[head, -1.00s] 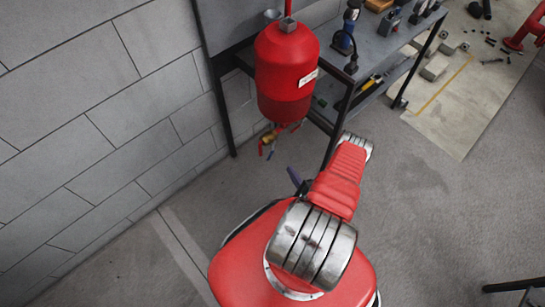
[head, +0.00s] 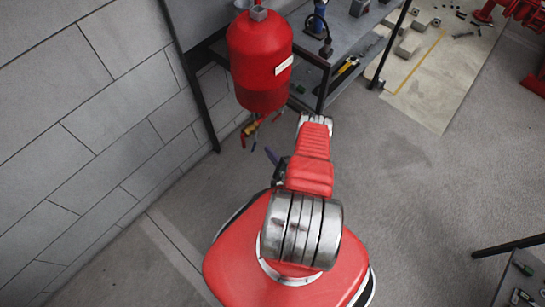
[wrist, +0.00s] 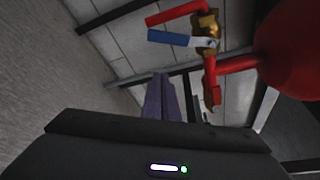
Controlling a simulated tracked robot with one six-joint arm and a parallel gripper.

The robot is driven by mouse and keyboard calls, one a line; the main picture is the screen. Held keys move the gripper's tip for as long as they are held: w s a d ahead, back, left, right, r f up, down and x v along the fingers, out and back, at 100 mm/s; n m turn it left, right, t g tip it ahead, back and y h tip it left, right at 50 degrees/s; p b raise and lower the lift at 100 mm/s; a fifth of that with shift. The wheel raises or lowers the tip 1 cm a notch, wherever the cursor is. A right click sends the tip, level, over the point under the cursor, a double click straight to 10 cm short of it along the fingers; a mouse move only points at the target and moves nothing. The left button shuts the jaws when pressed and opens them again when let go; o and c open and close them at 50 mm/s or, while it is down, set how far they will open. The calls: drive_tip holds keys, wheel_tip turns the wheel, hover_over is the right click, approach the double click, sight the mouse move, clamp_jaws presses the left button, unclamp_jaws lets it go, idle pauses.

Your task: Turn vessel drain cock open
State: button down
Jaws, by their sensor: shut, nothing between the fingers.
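The red vessel (head: 260,62) hangs at the grey stand, with brass fittings (head: 250,128) below it. In the wrist view the brass valve body (wrist: 206,30) shows at the top, with a red handle (wrist: 175,13) and a blue handle (wrist: 168,37) pointing left and another red lever (wrist: 211,84) hanging below. I cannot tell for sure which is the drain cock. My gripper's purple fingers (wrist: 161,97) are shut and empty, below and left of the fittings, apart from them. In the head view the fingertips (head: 271,156) show just below and right of the fittings.
A block wall (head: 90,120) stands at the left. The dark stand leg (head: 190,75) is left of the vessel. A shelf (head: 345,70) with tools is behind at the right. The floor (head: 420,190) at the right is open. A red pipe (wrist: 237,64) joins the fittings and vessel.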

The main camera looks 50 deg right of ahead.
sight(255, 143)
drive_tip(key=shift+w+a+r, duration=0.35)
drive_tip(key=shift+w+a, duration=0.3)
drive_tip(key=shift+w, duration=0.2)
drive_tip(key=shift+w+a+r, duration=0.3)
drive_tip(key=shift+w+a, duration=0.3)
drive_tip(key=shift+w, duration=0.2)
